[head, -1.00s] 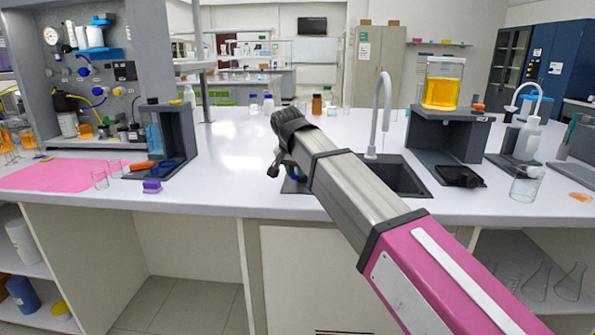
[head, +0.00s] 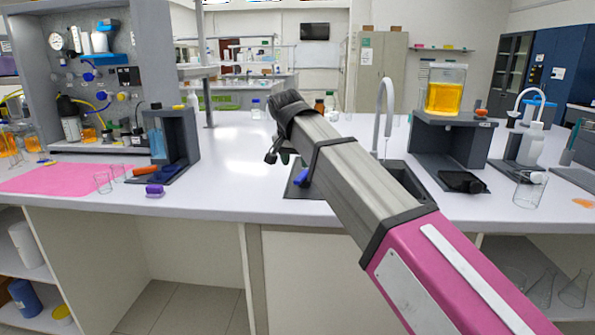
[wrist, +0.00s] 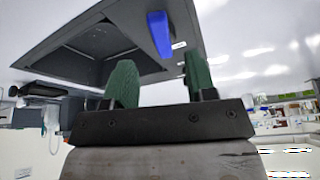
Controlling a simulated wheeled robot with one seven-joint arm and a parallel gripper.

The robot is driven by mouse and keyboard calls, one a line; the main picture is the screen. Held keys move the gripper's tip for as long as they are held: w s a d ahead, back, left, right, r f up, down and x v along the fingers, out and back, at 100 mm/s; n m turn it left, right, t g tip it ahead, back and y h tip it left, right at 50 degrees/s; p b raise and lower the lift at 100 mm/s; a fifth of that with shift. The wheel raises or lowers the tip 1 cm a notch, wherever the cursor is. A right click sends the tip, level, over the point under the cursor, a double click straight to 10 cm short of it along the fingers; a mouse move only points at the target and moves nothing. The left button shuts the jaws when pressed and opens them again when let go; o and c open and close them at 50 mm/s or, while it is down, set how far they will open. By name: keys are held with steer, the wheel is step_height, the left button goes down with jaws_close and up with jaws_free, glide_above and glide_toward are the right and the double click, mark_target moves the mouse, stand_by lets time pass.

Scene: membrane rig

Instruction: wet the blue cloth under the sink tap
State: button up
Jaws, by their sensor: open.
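The blue cloth (head: 302,177) is a small folded strip on the dark left ledge of the sink (head: 408,180), partly hidden behind my arm in the head view. In the wrist view the cloth (wrist: 160,35) lies beside the sink basin (wrist: 85,50), beyond my fingertips and between their lines. My gripper (wrist: 160,78) is open and empty, with two green fingers apart and not touching the cloth. In the head view most of my gripper is hidden by my wrist. The grey curved tap (head: 385,105) stands behind the sink, right of my arm.
A dark stand with a tank of yellow liquid (head: 445,90) is right of the sink. Bottles (head: 325,103) stand behind my wrist. A blue-liquid stand (head: 170,145) and pink mat (head: 65,178) are at left. The white bench between is mostly clear.

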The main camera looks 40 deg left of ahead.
steer(key=shift+v, duration=2.15)
